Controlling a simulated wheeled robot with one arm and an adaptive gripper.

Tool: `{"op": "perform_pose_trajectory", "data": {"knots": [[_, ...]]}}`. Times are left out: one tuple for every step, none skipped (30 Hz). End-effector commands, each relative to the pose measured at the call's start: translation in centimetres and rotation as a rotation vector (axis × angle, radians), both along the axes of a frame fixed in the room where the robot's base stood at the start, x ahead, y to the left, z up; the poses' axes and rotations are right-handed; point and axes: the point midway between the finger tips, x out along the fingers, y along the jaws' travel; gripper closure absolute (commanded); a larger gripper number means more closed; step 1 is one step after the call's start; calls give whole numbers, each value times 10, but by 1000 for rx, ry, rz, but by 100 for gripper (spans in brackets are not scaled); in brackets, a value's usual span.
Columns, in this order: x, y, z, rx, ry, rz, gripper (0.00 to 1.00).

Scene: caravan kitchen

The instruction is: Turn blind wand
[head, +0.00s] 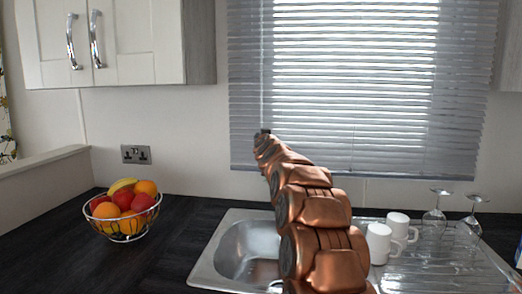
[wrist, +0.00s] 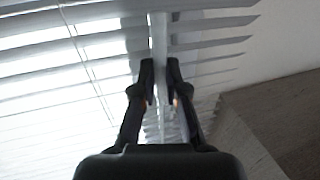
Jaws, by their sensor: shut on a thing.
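The blind wand (wrist: 159,35) is a thin pale rod that hangs in front of the slats in the wrist view. My gripper (wrist: 160,76) is shut on the wand, with one dark finger on each side of it. The grey slatted blind (head: 470,90) covers the window in the head view, and its slats (wrist: 50,55) fill much of the wrist view. In the head view my copper arm reaches up to the blind's lower left part. I cannot make out the wand clearly there, and my fingers are mostly hidden by the arm.
A wire fruit bowl (head: 124,228) stands on the dark worktop (head: 60,265) at left. Below my arm is a steel sink (head: 216,258), with white mugs (head: 379,243) and upturned glasses (head: 435,221) on its right. White wall cupboards (head: 125,45) hang at upper left.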

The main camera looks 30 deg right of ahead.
Motion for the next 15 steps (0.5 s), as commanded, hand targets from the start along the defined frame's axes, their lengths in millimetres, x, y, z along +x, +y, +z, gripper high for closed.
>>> {"op": "perform_pose_trajectory", "data": {"knots": [[0, 0, -3, -3, -6, 18, 100], [0, 0, -3, -2, -7, 28, 100], [0, 0, -3, -2, -6, 42, 100], [0, 0, -4, 0, -5, 53, 100], [0, 0, -3, -1, -5, 63, 100], [-1, -1, -2, -3, -8, 73, 100], [-1, -1, -1, -2, -8, 81, 100], [-1, -1, -1, -2, -7, 91, 100], [-1, -1, -1, -2, -6, 102, 100], [-1, -1, -1, -3, -6, 109, 100], [-1, -1, 0, -2, -7, 115, 100], [-1, -1, 0, -2, -8, 124, 100], [-1, -1, 1, -2, -8, 131, 100], [-1, -1, 2, -2, -8, 138, 100], [-1, -2, 2, -3, -8, 145, 100]]}}
